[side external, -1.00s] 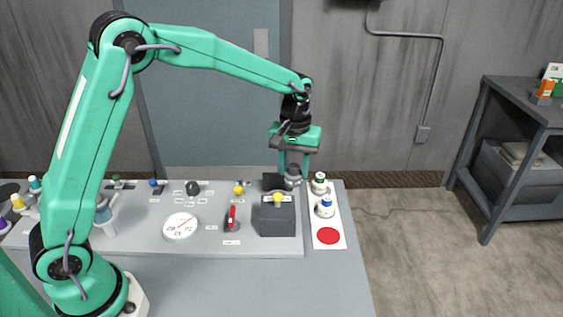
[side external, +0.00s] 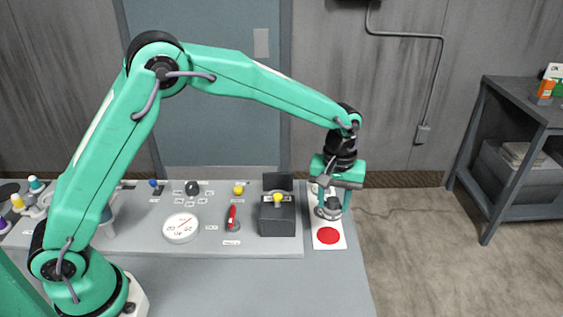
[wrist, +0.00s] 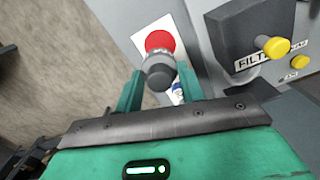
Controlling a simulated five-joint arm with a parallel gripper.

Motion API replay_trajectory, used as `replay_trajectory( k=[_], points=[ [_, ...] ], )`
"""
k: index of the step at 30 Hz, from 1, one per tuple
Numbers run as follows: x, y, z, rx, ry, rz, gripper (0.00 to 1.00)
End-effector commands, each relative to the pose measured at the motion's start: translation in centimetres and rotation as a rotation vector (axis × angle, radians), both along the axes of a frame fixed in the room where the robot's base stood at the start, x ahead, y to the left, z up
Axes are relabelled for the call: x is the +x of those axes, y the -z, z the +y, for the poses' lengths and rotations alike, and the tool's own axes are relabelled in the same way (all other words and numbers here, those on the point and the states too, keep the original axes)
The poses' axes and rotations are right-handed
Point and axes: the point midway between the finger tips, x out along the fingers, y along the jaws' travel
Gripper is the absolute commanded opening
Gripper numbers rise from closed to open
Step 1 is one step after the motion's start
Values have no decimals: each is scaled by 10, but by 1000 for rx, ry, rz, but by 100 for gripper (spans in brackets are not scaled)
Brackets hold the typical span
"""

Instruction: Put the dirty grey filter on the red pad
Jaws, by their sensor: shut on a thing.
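My gripper (side external: 332,210) is shut on the dirty grey filter (side external: 329,210) and holds it over the white strip at the right end of the bench. In the wrist view the grey filter (wrist: 158,72) sits between the fingers of my gripper (wrist: 160,88). The red pad (side external: 328,236) is a flat round disc on the near end of the strip, just in front of the filter. In the wrist view the red pad (wrist: 160,41) shows just beyond the filter, partly covered by it. I cannot tell the exact height of the filter above the strip.
The dark filter housing (side external: 277,219) with a yellow knob stands left of the strip, its lid (side external: 278,182) raised. A red-handled switch (side external: 232,217) and a dial (side external: 181,228) are farther left.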

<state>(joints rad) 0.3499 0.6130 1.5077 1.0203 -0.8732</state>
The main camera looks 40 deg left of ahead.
Motion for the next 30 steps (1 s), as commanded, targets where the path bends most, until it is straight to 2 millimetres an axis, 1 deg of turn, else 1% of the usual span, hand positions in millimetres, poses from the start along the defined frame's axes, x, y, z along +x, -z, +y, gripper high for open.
replay_trajectory(
  k=[21,30],
  points=[
    [0,45,0,0,0,1,16],
    [0,56,0,0,0,0,16]
  ],
)
